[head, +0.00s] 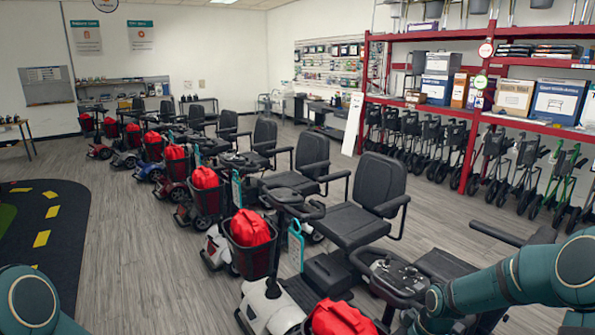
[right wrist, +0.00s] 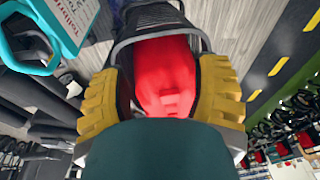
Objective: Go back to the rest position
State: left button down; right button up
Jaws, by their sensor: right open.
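My right gripper (right wrist: 160,85) is open in the right wrist view, with its two yellow fingers spread apart. A red bag (right wrist: 168,70) in a dark basket shows between and beyond the fingers; I cannot tell whether they touch it. In the head view, the nearest red bag (head: 340,318) is cut by the bottom edge, beside the nearest scooter's tiller (head: 398,276). My teal right arm reaches in from the right toward that tiller, with its gripper out of the picture. Only a teal link of my left arm shows at the lower left; its gripper is not in view.
A row of scooters with black seats (head: 378,182) and red bags in front baskets (head: 249,228) runs away to the back left. Red shelving (head: 462,185) with folded walkers stands at the right. Grey floor (head: 150,260) and a dark road mat (head: 72,215) lie open at left.

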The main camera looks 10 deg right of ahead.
jog(key=s+a+f+m+y, duration=0.1)
jog(key=s+a+f+m, duration=0.15)
jog(key=a, duration=0.65)
jog(key=s+a+f+m+y, duration=0.15)
jog(key=a+f, duration=0.25)
jog(key=a, duration=0.4)
jog(key=s+a+f+m, duration=0.3)
jog(key=s+a, duration=0.6)
jog(key=shift+s+a+f+t, duration=0.2)
jog(key=shift+s+f+t, duration=0.1)
jog(key=shift+s+f, duration=0.1)
jog(key=shift+r, duration=0.1)
jog(key=shift+c, duration=1.4)
